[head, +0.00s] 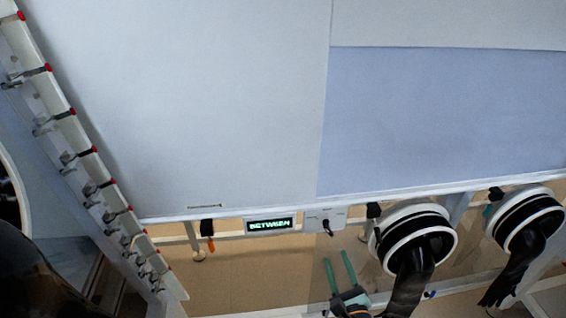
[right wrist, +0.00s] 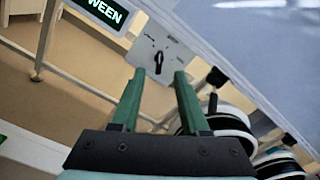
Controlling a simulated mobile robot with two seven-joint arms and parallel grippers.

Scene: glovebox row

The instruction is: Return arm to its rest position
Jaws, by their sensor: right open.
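My right gripper (head: 341,272) shows at the bottom middle of the head view, with two green fingers apart and nothing between them. In the right wrist view its open fingers (right wrist: 156,100) point toward a light switch plate with a black rotary knob (right wrist: 158,62). The same knob (head: 327,227) sits above the gripper in the head view, and the fingers are apart from it. A display (head: 269,224) beside the plate reads "BETWEEN". My left gripper is not in the head view.
Two glove ports with white rings and black gloves, a near one (head: 418,236) and a far one (head: 526,216), are right of my gripper. A slanted rail (head: 90,165) with red-tipped clamps runs down the left. A large pale panel (head: 200,100) fills the top.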

